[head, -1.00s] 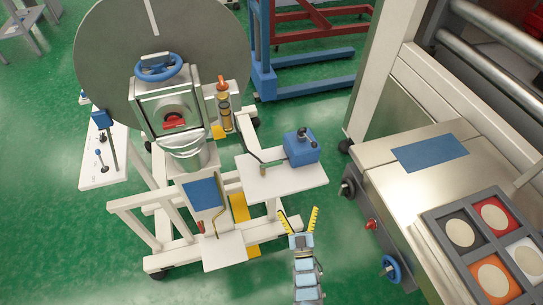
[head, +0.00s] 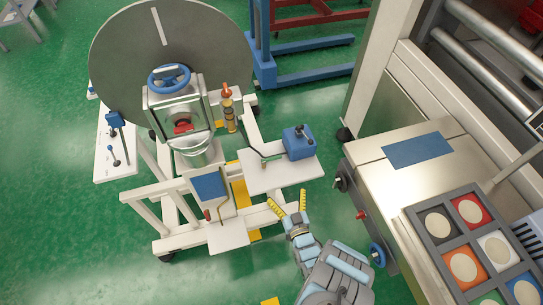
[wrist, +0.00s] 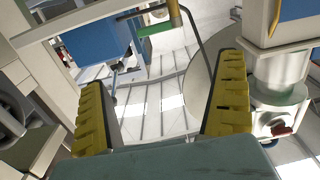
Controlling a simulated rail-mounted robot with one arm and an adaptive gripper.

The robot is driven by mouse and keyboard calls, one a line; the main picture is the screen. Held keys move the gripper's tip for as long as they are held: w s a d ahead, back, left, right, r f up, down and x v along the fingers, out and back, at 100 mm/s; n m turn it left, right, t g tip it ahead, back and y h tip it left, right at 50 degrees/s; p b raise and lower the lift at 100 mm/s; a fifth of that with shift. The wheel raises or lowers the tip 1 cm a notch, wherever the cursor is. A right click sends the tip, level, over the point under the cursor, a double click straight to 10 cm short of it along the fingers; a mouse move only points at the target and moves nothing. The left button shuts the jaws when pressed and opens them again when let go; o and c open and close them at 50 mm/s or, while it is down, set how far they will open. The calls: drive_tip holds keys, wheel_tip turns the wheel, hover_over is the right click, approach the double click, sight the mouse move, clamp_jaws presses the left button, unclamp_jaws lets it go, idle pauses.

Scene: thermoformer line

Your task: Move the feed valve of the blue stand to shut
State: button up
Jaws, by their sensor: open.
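A blue box (head: 298,143) with a dark knob on top sits on a white shelf (head: 290,176) of the wheeled stand. A small green lever on a brass fitting (head: 264,164) is left of the box, with a thin pipe running to it. In the wrist view the blue box (wrist: 98,45) and the green lever (wrist: 157,28) show at the top, seen from below. I cannot tell for sure which part is the feed valve, or its setting. My gripper (head: 287,200) is open and empty, just in front of the shelf's near edge in the picture; its yellow fingers also show in the wrist view (wrist: 160,85).
A blue panel (head: 210,186) with a bent pipe and a red-handled part is left of my gripper. A large grey disc (head: 225,50) and blue handwheel (head: 168,79) stand behind.

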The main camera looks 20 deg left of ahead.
drive_tip(key=b, duration=0.4)
approach(272, 159)
drive_tip(key=x, duration=0.2)
drive_tip(key=shift+w+a, duration=0.25)
drive_tip(key=shift+b+x, duration=0.35)
drive_tip(key=shift+x, duration=1.95)
drive_tip(key=shift+w+a+f, duration=0.2)
drive_tip(key=shift+w+a, duration=0.25)
drive_tip(key=shift+w, duration=0.15)
drive_tip(key=shift+b+x, duration=0.5)
drive_tip(key=shift+x, duration=0.35)
drive_tip(key=shift+r, duration=0.15)
drive_tip(key=c, duration=1)
